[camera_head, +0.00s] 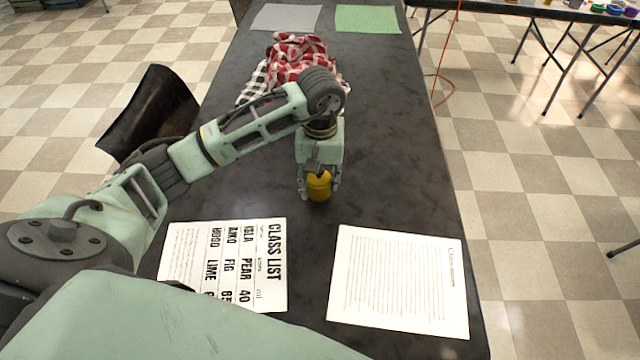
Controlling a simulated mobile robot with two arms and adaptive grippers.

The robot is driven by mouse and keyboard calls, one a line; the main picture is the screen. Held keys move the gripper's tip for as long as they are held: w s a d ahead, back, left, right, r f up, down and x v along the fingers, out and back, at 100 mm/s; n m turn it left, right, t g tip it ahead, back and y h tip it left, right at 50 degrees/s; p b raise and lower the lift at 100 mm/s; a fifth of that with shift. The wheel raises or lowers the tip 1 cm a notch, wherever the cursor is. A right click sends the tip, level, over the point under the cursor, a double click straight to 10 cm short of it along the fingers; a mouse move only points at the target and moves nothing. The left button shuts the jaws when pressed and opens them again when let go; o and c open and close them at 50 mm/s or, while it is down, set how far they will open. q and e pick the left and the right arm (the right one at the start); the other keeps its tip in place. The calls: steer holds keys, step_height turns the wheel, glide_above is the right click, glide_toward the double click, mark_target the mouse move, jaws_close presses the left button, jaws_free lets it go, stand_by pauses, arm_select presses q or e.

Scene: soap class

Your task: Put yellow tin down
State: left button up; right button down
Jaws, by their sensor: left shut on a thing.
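The yellow tin (319,187) is a small round container over the middle of the dark table (400,160). My left gripper (319,190) points down and is shut on the yellow tin, with its fingers on both sides of it. The tin looks upright and is at or close to the tabletop; I cannot tell whether it touches. Part of the tin is hidden by the gripper. My right gripper is not in view.
A class list sheet (270,290) and a printed page (398,318) lie at the near end. A red checked cloth (300,48) is heaped behind my arm. Grey (286,17) and green (367,19) mats lie at the far end. The table right of the tin is clear.

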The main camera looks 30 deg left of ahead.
arm_select(q)
steer(key=shift+f, duration=1.25)
steer(key=shift+f, duration=0.1)
steer(key=shift+f, duration=0.1)
steer(key=o, duration=1.3)
steer(key=shift+s, duration=0.1)
